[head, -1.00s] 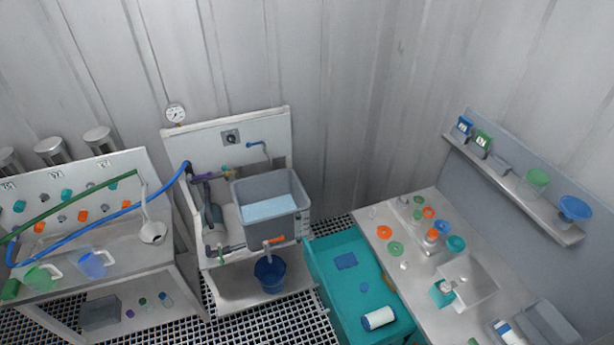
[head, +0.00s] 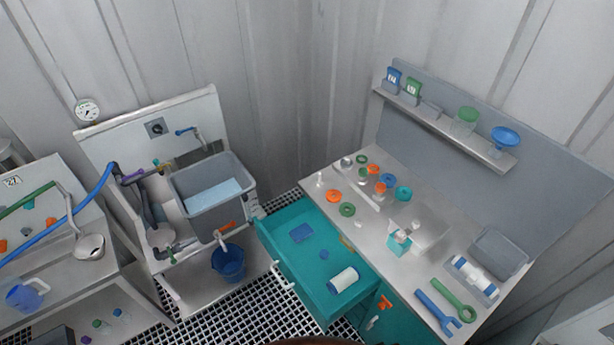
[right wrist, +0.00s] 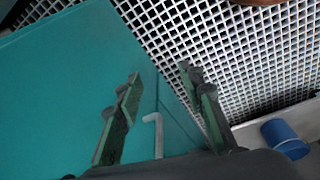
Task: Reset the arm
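My right gripper (right wrist: 160,75) shows in the right wrist view with its two dark green-padded fingers apart and nothing between the tips. A pale bar handle (right wrist: 154,132) on a teal surface (right wrist: 70,85) shows behind and between the fingers. I cannot tell whether the gripper touches it. In the head view the teal drawer (head: 262,236) stands open, holding a white roll-like cylinder (head: 343,280) and a blue flat piece (head: 301,233). My left gripper is in neither view, and the right one does not show in the head view.
A grated floor (right wrist: 255,60) lies beside the drawer. A blue bucket (head: 228,262) stands below the grey tank (head: 212,200). The right counter (head: 385,262) bears several rings, a blue wrench (head: 440,313) and a grey bin (head: 499,252). A shelf (head: 446,128) hangs above it.

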